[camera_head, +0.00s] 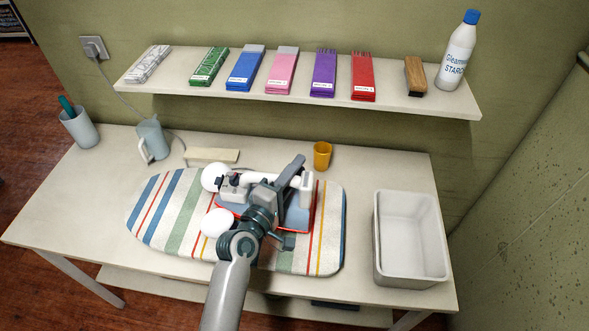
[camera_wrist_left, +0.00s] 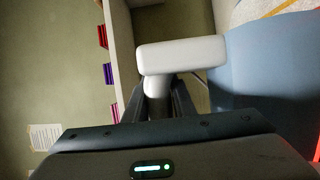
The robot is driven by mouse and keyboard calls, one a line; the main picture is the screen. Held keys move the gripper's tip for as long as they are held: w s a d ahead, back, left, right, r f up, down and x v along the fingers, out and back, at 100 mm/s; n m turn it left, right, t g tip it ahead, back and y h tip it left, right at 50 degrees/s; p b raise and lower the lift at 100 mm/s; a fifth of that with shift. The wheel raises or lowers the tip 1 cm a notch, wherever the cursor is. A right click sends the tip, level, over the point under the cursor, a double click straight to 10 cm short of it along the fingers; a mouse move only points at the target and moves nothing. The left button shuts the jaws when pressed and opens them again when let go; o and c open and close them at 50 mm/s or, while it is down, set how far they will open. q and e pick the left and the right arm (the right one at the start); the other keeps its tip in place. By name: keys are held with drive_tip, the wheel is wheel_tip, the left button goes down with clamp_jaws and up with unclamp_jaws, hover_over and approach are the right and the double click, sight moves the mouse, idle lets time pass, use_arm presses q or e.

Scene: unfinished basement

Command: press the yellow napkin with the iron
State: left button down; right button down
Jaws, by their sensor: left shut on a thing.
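The iron has a white handle (camera_head: 306,187) and a blue-grey body (camera_head: 298,217), partly hidden behind my left gripper (camera_head: 284,183) and arm. It is over the middle-right part of the striped ironing board (camera_head: 331,237). In the left wrist view a white T-shaped handle part (camera_wrist_left: 180,54) stands between the jaws of my left gripper (camera_wrist_left: 158,92), which is shut on it. A blue surface (camera_wrist_left: 270,75) lies to its right. Red edging shows around the iron in the head view. I cannot make out a yellow napkin; the arm hides much there. My right gripper is not in view.
An empty white bin (camera_head: 411,273) stands at the table's right. A yellow cup (camera_head: 322,156), grey jug (camera_head: 152,139) and pen cup (camera_head: 79,129) stand along the back and left. A wall shelf (camera_head: 190,90) above holds folded cloths, a brush (camera_head: 415,76) and a starch bottle (camera_head: 459,52).

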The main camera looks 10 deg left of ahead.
use_arm(q)
drive_tip(key=shift+a, duration=0.65)
idle(0.4)
drive_tip(key=shift+w+a, duration=0.1)
drive_tip(key=shift+a, duration=1.05)
idle(0.5)
drive_tip(key=shift+d+p, duration=0.3)
idle(0.4)
drive_tip(key=shift+d, duration=0.45)
drive_tip(key=shift+d, duration=0.1)
idle(0.6)
drive_tip(key=shift+r, duration=0.1)
wheel_tip(320, 180, up, 9)
drive_tip(key=p, duration=0.6)
idle(0.9)
